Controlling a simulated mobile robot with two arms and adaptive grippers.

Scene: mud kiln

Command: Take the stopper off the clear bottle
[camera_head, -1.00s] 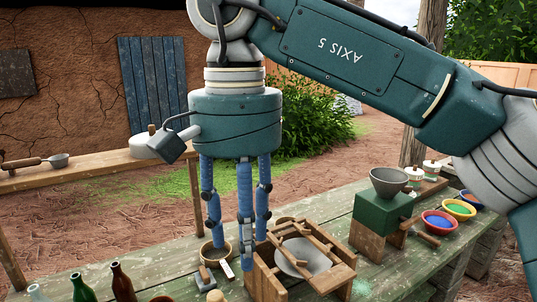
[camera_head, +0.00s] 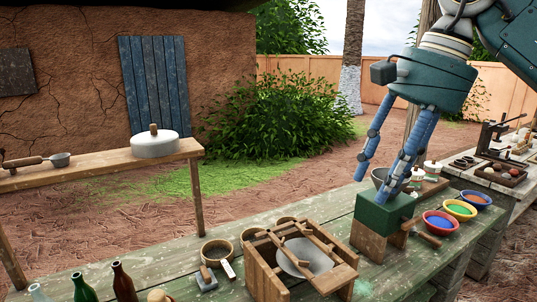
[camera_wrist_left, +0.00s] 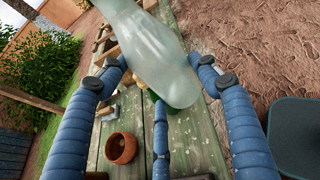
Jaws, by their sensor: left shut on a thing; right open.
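The clear bottle (camera_wrist_left: 150,45) is large in the left wrist view, pale and see-through, between my left gripper's (camera_wrist_left: 162,75) blue fingers, which are shut on it. In the head view, the top of the clear bottle (camera_head: 38,293) shows at the lower left edge, cut off by the frame; I cannot make out a stopper there. My left gripper is outside the head view.
A green bottle (camera_head: 83,289) and a brown bottle (camera_head: 122,283) stand right of the clear one. A wooden frame box (camera_head: 262,270) is at the front middle. Colored bowls (camera_head: 440,222) sit at the right.

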